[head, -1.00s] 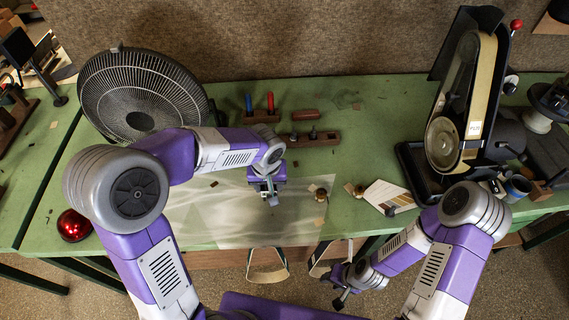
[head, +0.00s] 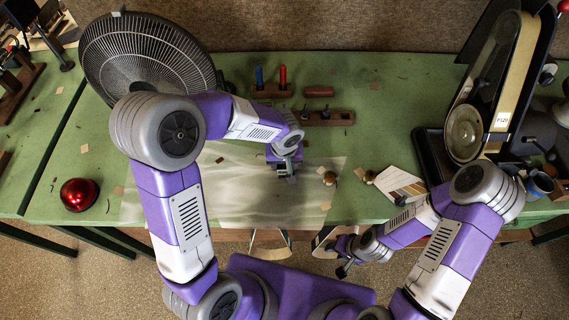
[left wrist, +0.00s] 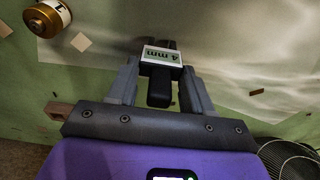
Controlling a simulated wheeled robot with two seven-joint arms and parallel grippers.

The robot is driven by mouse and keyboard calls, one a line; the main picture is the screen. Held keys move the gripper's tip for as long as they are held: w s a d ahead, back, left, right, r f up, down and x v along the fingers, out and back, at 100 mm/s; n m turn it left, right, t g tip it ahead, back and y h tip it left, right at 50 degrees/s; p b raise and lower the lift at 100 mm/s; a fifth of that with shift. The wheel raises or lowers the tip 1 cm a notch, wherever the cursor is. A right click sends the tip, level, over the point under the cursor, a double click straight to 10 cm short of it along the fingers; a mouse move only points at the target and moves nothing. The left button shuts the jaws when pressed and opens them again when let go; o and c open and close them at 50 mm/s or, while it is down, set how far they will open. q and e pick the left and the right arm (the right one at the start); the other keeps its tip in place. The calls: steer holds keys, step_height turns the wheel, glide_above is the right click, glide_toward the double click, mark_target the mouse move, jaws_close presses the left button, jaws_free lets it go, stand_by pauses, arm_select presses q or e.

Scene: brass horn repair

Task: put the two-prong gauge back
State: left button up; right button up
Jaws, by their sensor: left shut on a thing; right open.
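My left gripper (head: 287,172) hangs over the pale translucent sheet (head: 230,205) at the front of the bench. In the left wrist view the gripper (left wrist: 162,75) is shut on a small dark gauge (left wrist: 158,92) with a white label reading "4 mm". Its far end looks like two short dark prongs, though that part is dim. In the head view the gauge is mostly hidden by the gripper. My right gripper (head: 345,268) is open and empty, in front of the bench's front edge.
A wooden rack (head: 336,117) with dark pieces stands behind the left gripper, near a block (head: 270,91) with blue and red tools. A fan (head: 145,60), red dome (head: 79,195) and belt sander (head: 490,100) flank the space.

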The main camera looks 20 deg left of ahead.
arm_select(q)
steer(key=shift+w+f, duration=0.1)
steer(key=shift+f, duration=0.05)
steer(key=shift+f, duration=0.25)
steer(key=o, duration=1.1)
steer(key=shift+r, duration=0.1)
steer(key=shift+r, duration=0.1)
steer(key=shift+r, duration=0.3)
step_height(320, 180, up, 11)
steer(key=s+p, duration=0.1)
steer(key=p, duration=0.1)
steer(key=shift+s+d+r, duration=0.2)
steer(key=shift+s+d, duration=0.05)
steer(key=shift+s, duration=0.15)
